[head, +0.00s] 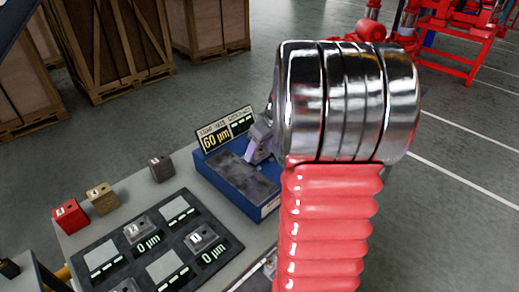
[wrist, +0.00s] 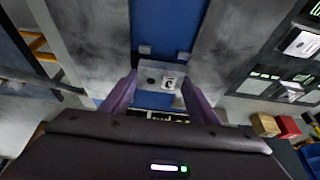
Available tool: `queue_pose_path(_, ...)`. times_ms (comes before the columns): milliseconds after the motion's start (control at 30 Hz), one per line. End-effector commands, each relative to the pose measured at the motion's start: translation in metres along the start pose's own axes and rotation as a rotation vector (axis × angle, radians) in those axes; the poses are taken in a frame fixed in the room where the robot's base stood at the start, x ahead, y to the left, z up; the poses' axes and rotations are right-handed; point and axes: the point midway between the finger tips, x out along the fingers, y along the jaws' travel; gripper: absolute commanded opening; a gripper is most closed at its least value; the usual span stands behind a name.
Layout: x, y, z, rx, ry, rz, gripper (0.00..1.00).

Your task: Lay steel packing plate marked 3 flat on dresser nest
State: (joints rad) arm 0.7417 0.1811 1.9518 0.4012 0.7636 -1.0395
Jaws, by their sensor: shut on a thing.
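The blue dresser (head: 268,208) stands on the grey bench, with a dark worn top and a sign reading 60 µm at its back. My gripper (head: 257,150) is over the dresser's far end, partly hidden by my arm. In the wrist view, my gripper (wrist: 160,85) has its purple fingers shut on a small grey steel plate (wrist: 152,72). The plate bears a dark dot and a white label whose mark I cannot read surely. Behind it is a blue strip (wrist: 168,25) between two grey worn slabs. I cannot tell whether the plate touches the dresser.
A dark panel (head: 225,240) left of the dresser carries several pads, 0 µm readouts and small plates. Red (head: 68,216), brass (head: 102,198) and dark grey (head: 160,167) blocks stand along the bench's far left. Wooden crates (head: 110,45) and red machinery (head: 455,40) stand beyond.

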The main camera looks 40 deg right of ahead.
Motion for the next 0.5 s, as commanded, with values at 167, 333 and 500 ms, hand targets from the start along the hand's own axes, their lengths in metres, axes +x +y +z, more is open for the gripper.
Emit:
queue_pose_path(167,0.0026,0.0003,0.0007,0.000,0.001,0.001,0.19)
queue_pose_path(333,0.0043,-0.0005,0.0008,-0.002,0.001,0.001,0.59)
queue_pose_path(500,0.0045,-0.0008,0.0011,-0.002,0.001,0.000,0.71)
